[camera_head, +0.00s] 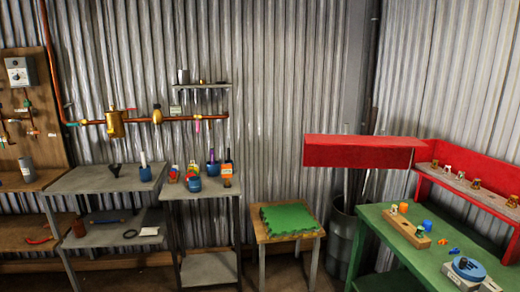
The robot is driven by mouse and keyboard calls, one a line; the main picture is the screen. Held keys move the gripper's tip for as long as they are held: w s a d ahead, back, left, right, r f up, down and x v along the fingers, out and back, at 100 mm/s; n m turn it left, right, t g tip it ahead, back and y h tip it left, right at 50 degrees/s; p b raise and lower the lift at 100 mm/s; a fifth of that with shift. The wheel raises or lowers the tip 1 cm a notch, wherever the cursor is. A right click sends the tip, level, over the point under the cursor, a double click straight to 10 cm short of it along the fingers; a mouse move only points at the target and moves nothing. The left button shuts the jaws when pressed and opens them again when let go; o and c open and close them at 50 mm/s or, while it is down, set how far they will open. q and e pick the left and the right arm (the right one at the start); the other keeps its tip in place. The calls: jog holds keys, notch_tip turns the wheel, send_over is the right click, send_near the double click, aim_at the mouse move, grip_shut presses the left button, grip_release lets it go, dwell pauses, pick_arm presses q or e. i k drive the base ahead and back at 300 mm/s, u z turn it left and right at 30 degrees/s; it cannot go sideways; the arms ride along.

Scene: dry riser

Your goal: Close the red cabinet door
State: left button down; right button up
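The red door panel (358,152) sticks out to the left from the left end of the red cabinet (483,166), in the right half of the head view. The door stands open, with the cabinet's inside exposed. Several small fittings stand in a row on the cabinet's grey inner shelf (490,201). Neither of my grippers shows in this view.
A green bench (388,238) with a wooden block (406,230) and small parts stands below the cabinet. A grey bin (342,232) is under the door. A stool with a green mat (289,218) and grey shelving (110,180) stand left.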

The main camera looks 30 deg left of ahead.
aim_at(375, 152)
jog(key=u, duration=1.1)
jog(key=i, duration=2.7)
jog(key=z, duration=1.2)
